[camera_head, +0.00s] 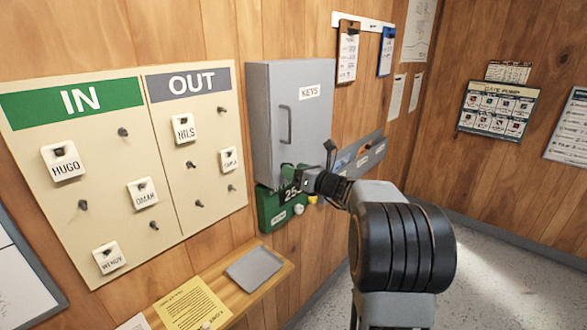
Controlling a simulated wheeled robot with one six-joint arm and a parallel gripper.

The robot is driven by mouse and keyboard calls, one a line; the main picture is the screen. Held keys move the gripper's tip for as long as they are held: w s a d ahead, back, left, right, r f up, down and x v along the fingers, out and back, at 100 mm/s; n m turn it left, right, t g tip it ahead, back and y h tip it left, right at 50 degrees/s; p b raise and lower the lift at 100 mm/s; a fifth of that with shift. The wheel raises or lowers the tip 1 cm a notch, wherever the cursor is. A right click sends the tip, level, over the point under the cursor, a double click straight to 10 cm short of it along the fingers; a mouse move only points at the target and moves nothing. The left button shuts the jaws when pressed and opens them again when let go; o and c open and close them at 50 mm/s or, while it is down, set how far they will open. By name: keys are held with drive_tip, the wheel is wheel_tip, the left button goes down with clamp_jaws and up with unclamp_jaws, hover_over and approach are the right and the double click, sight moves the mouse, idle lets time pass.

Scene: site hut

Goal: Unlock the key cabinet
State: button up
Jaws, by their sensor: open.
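The grey key cabinet (262,120) hangs on the wood wall, with a "KEYS" label and a vertical handle (285,124) on its door. The door looks shut. My gripper (305,172) is at the cabinet's lower right corner, in front of the door's bottom edge, and its jaws are open. It hides part of that corner. I cannot tell whether it touches the door, and I see no lock or key clearly. A green patch shows beside the fingers; what it belongs to is unclear.
A green box (268,212) with a number display is below the cabinet. The IN/OUT board (98,187) with name tags is at left. Clipboards (347,55) hang right of the cabinet.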

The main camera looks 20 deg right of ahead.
drive_tip(key=shift+w+a, duration=0.25)
drive_tip(key=shift+w, duration=0.25)
drive_tip(key=c, duration=0.9)
